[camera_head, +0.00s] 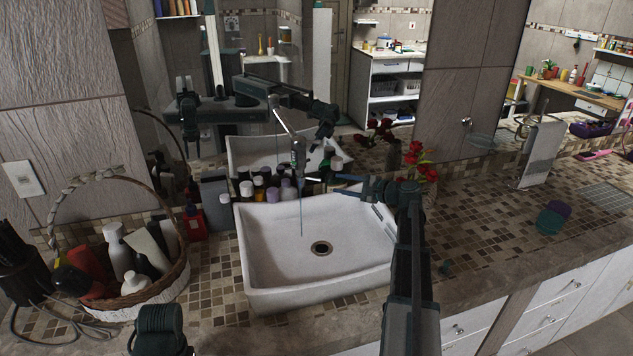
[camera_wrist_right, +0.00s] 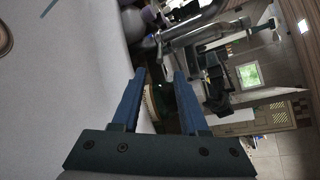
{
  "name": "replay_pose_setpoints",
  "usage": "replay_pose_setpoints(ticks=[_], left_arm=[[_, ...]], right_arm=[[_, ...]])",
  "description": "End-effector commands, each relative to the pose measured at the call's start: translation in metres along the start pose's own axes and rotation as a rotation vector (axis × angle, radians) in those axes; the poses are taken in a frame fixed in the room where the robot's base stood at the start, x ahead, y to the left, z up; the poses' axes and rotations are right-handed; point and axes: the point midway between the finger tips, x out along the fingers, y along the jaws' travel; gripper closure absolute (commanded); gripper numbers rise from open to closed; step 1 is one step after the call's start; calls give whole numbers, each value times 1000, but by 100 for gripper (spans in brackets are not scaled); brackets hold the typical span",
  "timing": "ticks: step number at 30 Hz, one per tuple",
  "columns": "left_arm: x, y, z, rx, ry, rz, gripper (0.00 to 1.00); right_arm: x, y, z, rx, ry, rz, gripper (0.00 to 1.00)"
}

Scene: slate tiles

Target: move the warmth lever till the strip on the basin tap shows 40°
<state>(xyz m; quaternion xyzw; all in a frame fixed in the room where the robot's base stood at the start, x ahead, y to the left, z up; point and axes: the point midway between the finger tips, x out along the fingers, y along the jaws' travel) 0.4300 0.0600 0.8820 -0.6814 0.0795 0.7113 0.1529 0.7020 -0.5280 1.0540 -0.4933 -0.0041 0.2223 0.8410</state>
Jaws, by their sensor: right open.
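The basin tap (camera_head: 298,153) stands at the back of the white basin (camera_head: 262,288), with a thin stream of water falling from it. A small pale lever (camera_head: 313,180) seems to stick out on the tap's right side. The temperature strip is too small to read. My right gripper (camera_head: 338,184) reaches over the basin's back right, fingers pointing left at the tap, a short way from the lever. In the right wrist view its two blue fingers (camera_wrist_right: 157,78) are apart with nothing held between them; chrome tap parts (camera_wrist_right: 190,28) show beyond.
Several bottles and jars (camera_head: 262,190) crowd behind the basin's left. A wicker basket (camera_head: 150,298) of bottles stands left. Red flowers (camera_head: 420,172) stand close behind my right arm. A mirror backs the counter and reflects my arms. The tiled counter right (camera_head: 480,215) is mostly free.

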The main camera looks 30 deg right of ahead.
Motion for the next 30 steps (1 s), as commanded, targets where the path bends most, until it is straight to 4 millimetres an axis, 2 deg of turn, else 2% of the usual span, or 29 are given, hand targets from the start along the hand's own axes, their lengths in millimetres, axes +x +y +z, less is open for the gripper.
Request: replay_pose_setpoints(ticks=[1, 6, 15, 21, 30], left_arm=[[5, 0, 0, 0, 0, 0, 50], [12, 1, -1, 0, 0, 0, 50], [21, 2, -1, 0, 0, 0, 50], [23, 2, -1, 0, 0, 0, 50], [22, 2, -1, 0, 0, 0, 50]], right_arm=[[14, 1, -2, -1, -3, 2, 56], [49, 1, -2, 0, -2, 2, 56], [94, 1, -1, 0, -1, 1, 56], [105, 0, -1, 0, 0, 1, 56], [106, 0, 0, 0, 0, 0, 56]])
